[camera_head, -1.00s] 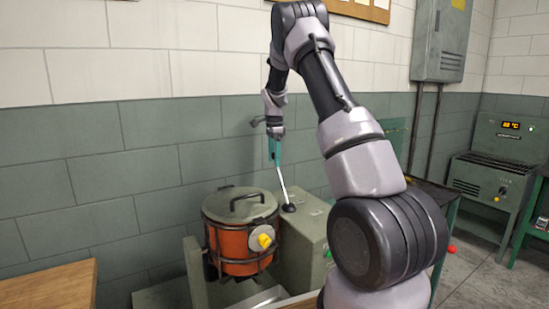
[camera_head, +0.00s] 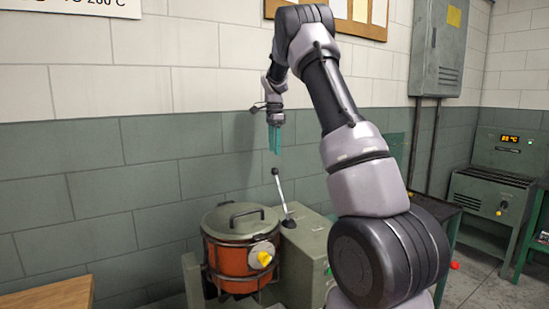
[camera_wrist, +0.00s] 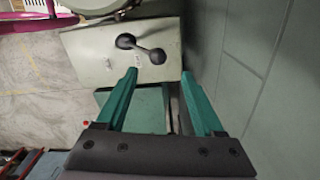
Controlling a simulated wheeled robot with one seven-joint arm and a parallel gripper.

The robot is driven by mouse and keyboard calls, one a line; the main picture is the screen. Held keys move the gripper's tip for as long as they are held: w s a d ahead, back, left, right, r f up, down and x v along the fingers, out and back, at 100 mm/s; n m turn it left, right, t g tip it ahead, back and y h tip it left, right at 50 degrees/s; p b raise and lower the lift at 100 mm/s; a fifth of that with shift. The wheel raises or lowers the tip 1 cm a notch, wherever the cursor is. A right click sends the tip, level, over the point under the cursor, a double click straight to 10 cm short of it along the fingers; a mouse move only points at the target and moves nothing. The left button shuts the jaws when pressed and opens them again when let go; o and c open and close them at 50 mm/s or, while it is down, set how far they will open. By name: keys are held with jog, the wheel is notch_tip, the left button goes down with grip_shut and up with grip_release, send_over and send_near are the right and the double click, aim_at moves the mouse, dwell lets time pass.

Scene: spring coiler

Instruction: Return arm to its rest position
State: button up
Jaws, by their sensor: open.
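My gripper (camera_head: 275,138) hangs fingers down in front of the wall in the head view, above the lever (camera_head: 283,195) and apart from it. In the wrist view its two teal fingers (camera_wrist: 160,103) are spread with nothing between them. The lever is a thin metal rod with a black knob at its top and a black pivot at its base. It leans on a grey-green machine box (camera_head: 306,240). In the wrist view the lever (camera_wrist: 141,48) shows beyond the fingertips.
An orange pot (camera_head: 236,262) with a grey lid and a yellow knob stands left of the box. A wooden table (camera_head: 48,294) is at the lower left. A heater cabinet (camera_head: 490,200) with a lit display stands at the right. The tiled wall is close behind my gripper.

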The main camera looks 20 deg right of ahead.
jog(key=shift+r, duration=0.25)
jog(key=shift+s+r, duration=0.15)
jog(key=shift+r, duration=0.05)
jog(key=s+a+r+n+t+y, duration=0.1)
jog(key=s+a+r+n+t, duration=0.2)
jog(key=s+r, duration=0.5)
jog(key=s+a+r+n+t+y, duration=0.1)
jog(key=s+a+r+n, duration=0.3)
jog(key=s, duration=0.8)
jog(key=s+a+f+n+t, duration=0.1)
jog(key=s+n, duration=0.2)
jog(key=s, duration=0.6)
jog(key=s+a+f+n+t, duration=0.1)
jog(key=s+n, duration=0.3)
jog(key=s, duration=0.5)
jog(key=shift+s+a+f+t, duration=0.35)
jog(key=shift+a+t, duration=0.2)
jog(key=shift+t, duration=0.05)
